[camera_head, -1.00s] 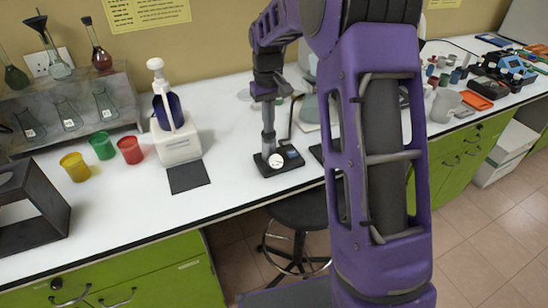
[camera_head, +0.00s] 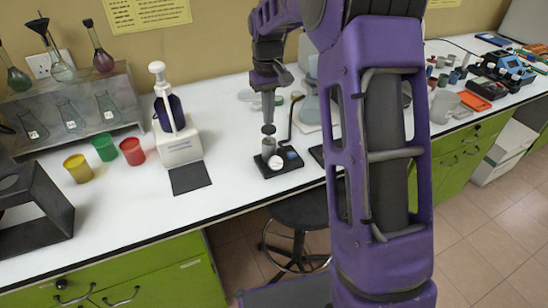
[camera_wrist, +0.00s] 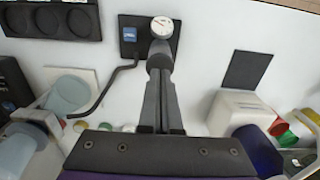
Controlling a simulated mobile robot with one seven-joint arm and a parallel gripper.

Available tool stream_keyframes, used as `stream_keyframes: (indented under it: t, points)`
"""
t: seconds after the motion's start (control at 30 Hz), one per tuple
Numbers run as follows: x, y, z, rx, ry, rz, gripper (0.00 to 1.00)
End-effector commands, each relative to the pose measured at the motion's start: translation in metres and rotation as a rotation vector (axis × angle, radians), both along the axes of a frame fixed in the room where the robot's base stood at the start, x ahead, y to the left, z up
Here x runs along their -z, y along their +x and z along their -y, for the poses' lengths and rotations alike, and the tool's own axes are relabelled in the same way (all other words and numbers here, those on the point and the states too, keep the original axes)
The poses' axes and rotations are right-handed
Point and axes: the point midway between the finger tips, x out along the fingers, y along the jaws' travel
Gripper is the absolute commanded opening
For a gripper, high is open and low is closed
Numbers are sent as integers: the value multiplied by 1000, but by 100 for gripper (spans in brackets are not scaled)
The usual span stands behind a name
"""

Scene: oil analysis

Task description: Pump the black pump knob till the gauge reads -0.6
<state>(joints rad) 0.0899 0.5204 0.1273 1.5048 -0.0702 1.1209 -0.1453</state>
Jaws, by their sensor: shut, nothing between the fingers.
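The pump stands on a black base (camera_head: 258,168) on the white bench. Its dark round knob (camera_head: 268,129) is raised above the grey cylinder (camera_head: 268,146). The white round gauge (camera_head: 275,161) is at the front of the base; it also shows at the top of the wrist view (camera_wrist: 162,26). Its reading is too small to tell. My gripper (camera_head: 268,120) is shut and empty, pointing down directly above the knob. I cannot tell whether it touches the knob. A small blue display (camera_head: 291,153) sits beside the gauge.
A white dispenser (camera_head: 178,145) with a dark mat (camera_head: 190,177) stands left of the pump. Red (camera_head: 132,151), green (camera_head: 105,147) and yellow (camera_head: 78,168) cups are farther left. A dark tube curves up beside the pump. The bench between dispenser and pump is clear.

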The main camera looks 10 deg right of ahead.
Motion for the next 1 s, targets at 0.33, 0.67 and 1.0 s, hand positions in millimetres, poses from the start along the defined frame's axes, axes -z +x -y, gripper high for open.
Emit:
stream_keyframes:
  t: [0.33,0.67,1.0]
  points:
    - [-11,1,0,0,-1,2,0]
    - [-43,1,0,0,-1,2,0]
    - [-50,0,0,0,0,0,0]
